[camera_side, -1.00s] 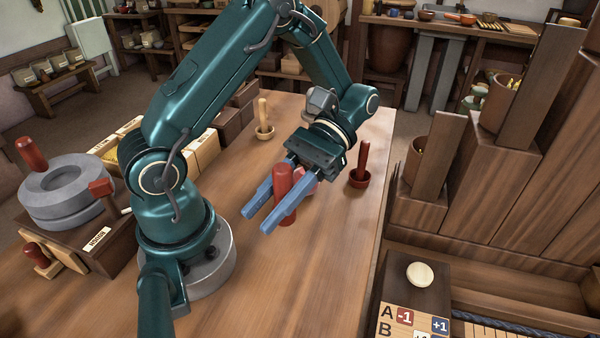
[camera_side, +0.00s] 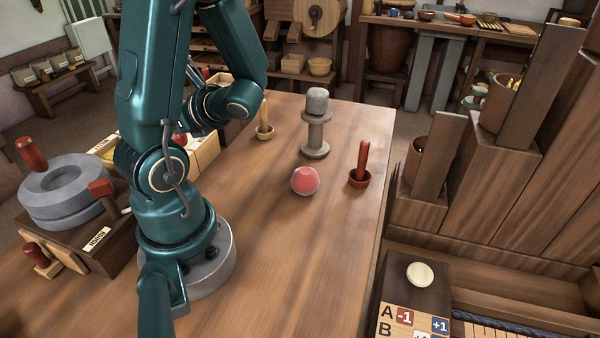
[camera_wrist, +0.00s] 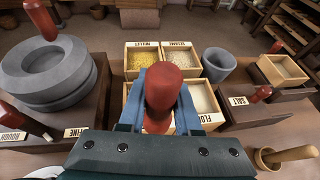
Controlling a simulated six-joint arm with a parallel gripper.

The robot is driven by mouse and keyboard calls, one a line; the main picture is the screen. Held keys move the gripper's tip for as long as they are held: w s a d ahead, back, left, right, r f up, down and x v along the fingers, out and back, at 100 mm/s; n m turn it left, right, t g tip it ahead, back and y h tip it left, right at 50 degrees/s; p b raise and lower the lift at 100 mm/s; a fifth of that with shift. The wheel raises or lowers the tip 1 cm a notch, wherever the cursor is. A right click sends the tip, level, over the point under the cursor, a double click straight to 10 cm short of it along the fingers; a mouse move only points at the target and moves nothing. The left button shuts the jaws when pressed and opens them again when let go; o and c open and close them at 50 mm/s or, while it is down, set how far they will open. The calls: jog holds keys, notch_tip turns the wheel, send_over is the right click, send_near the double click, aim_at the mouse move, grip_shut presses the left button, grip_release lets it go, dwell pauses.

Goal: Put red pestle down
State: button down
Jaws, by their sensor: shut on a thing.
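In the wrist view the red pestle (camera_wrist: 166,82), a thick rounded cylinder, is between the blue fingers of my gripper (camera_wrist: 160,100), which is shut on it. It is held above the open grain boxes and covers part of them. Under it are a millet box (camera_wrist: 147,62), a sesame box (camera_wrist: 178,52) and a box with a partly hidden label starting "FLO" (camera_wrist: 203,103). In the side view my arm hides most of the gripper; a small red part of the pestle (camera_side: 180,139) shows beside it. I cannot tell its height above the boxes.
A grey quern (camera_side: 62,190) stands at left. On the table are a pink ball (camera_side: 305,181), a grey stone stand (camera_side: 316,135), a small bowl with a thin red pestle (camera_side: 360,180) and another with a wooden pestle (camera_side: 264,133). The front of the table (camera_side: 290,260) is clear.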

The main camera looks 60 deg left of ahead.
jog(key=shift+m+t, duration=0.3)
jog(key=w+f, duration=0.2)
jog(key=w, duration=0.1)
jog(key=w+f, duration=0.2)
jog(key=w, duration=0.2)
jog(key=w+a+f, duration=0.1)
jog(key=w+f, duration=0.1)
jog(key=w, duration=0.2)
jog(key=shift+a+f, duration=0.1)
jog(key=shift+f, duration=2.2)
jog(key=shift+f, duration=0.1)
jog(key=c, duration=0.6)
grip_release()
